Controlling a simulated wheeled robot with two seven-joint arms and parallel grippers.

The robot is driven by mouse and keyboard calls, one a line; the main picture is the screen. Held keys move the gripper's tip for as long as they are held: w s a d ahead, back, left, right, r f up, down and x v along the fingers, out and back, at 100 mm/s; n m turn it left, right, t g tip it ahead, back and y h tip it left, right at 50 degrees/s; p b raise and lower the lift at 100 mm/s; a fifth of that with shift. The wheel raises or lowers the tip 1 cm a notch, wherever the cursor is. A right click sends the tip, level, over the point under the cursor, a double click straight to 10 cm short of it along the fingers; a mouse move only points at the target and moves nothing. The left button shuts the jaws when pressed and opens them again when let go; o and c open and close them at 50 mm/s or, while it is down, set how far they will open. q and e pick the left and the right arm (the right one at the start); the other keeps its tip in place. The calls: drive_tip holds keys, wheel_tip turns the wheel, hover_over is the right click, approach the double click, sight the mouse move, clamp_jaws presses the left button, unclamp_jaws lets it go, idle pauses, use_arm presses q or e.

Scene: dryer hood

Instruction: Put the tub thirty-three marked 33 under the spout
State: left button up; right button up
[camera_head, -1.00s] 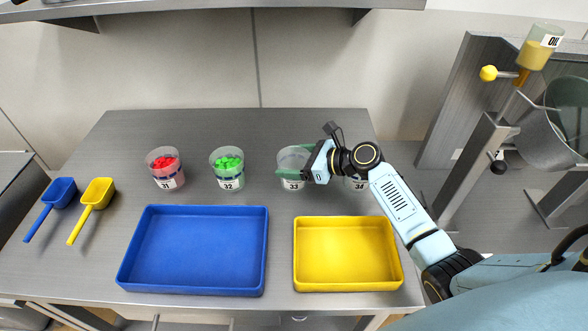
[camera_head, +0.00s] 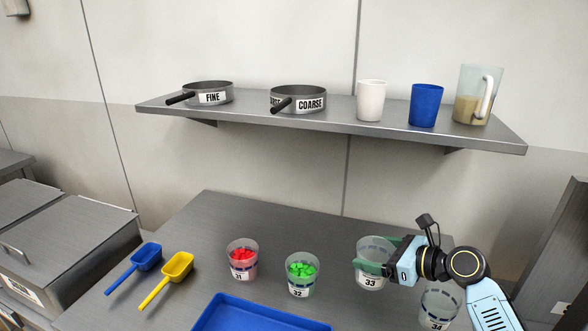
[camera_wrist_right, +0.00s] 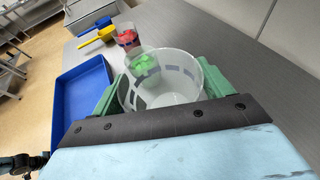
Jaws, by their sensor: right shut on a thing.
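Tub thirty-three (camera_head: 371,278), a clear tub with a "33" label, is between the green fingers of my right gripper (camera_head: 376,256). The gripper is shut on it. The tub looks empty and upright, and it sits higher than the row of other tubs, seemingly off the table. In the right wrist view, the tub (camera_wrist_right: 165,92) fills the space between the fingers and its inside looks bare. The spout is not in view now. My left gripper is not in view.
Tub 31 (camera_head: 242,258) with red pieces and tub 32 (camera_head: 301,274) with green pieces stand left. Tub 34 (camera_head: 437,310) stands close to the right, partly behind my arm. A shelf (camera_head: 330,120) with sieves and cups hangs above. A blue tray (camera_head: 255,315) lies in front.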

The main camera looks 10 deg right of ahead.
drive_tip(key=s+a+r+m+t+h+b, duration=0.1)
drive_tip(key=s+a, duration=0.1)
drive_tip(key=s, duration=0.4)
drive_tip(key=s+a+r+m+t+h+b, duration=0.1)
drive_tip(key=s+a+r+b, duration=0.1)
drive_tip(key=s, duration=0.4)
drive_tip(key=shift+a+r+m+h, duration=0.25)
drive_tip(key=shift+a+m+h, duration=0.15)
drive_tip(key=shift+a, duration=0.05)
drive_tip(key=shift+s, duration=0.1)
